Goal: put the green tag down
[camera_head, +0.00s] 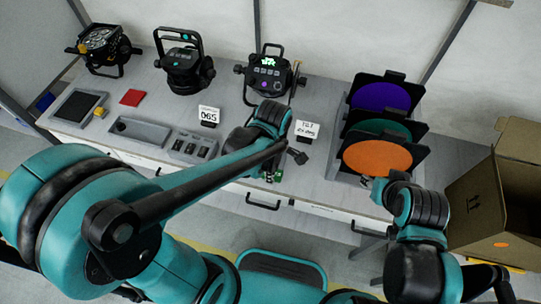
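A small green piece (278,174), which looks like the green tag, shows just below my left forearm at the table's front edge. It is too small to tell whether it is held or resting. My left gripper (274,170) is beside it, mostly hidden by my own forearm, so its fingers cannot be made out. My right gripper (369,182) is at the lower left of the orange disc, small and partly hidden by my wrist. Its opening cannot be told.
White cards (209,115), (307,130) stand in front. A rack with purple, green and orange discs (377,158) is at right, near an open cardboard box (480,205).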

